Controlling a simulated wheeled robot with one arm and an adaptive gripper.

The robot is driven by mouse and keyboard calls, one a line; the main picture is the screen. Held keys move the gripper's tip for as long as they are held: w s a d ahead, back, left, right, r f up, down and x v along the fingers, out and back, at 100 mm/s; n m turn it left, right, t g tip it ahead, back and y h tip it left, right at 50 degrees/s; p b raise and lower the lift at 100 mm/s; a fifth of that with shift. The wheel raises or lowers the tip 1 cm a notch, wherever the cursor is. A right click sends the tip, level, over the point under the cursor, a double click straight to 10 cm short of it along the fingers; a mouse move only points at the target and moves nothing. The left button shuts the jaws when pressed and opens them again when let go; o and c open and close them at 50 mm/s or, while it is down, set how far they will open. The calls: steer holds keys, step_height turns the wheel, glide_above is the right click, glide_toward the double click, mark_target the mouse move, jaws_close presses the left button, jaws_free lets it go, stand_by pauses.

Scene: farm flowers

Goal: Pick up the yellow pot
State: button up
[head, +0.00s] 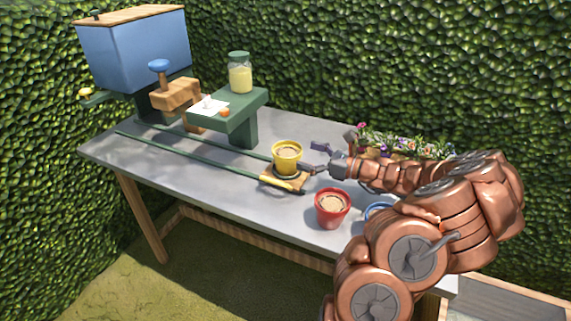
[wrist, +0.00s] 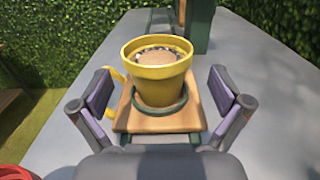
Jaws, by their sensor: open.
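The yellow pot (head: 287,158) stands upright on a small wooden carriage (head: 270,181) at the near end of two green rails on the grey table. It is filled with brown soil. In the wrist view the yellow pot (wrist: 157,72) sits in a green ring on the wooden board (wrist: 130,121), straight ahead. My gripper (head: 318,157) is open and empty just right of the pot in the head view. In the wrist view my gripper (wrist: 160,90) has one finger on each side of the pot's lower part, both apart from it.
A red pot (head: 332,208) stands nearer the front edge, with a blue pot (head: 378,210) partly hidden by my arm. A flower planter (head: 400,143) is at the back right. A green stand (head: 235,108) with a jar (head: 240,75) and a blue box (head: 135,52) are farther left.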

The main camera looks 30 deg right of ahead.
mark_target(274, 147)
steer(key=shift+p+x, duration=0.3)
steer(key=shift+x, duration=2.75)
steer(key=shift+a+f, duration=0.15)
steer(key=shift+f, duration=0.05)
steer(key=shift+c, duration=0.4)
steer(key=c, duration=1.2)
steer(key=shift+o, duration=0.2)
steer(key=shift+r, duration=0.15)
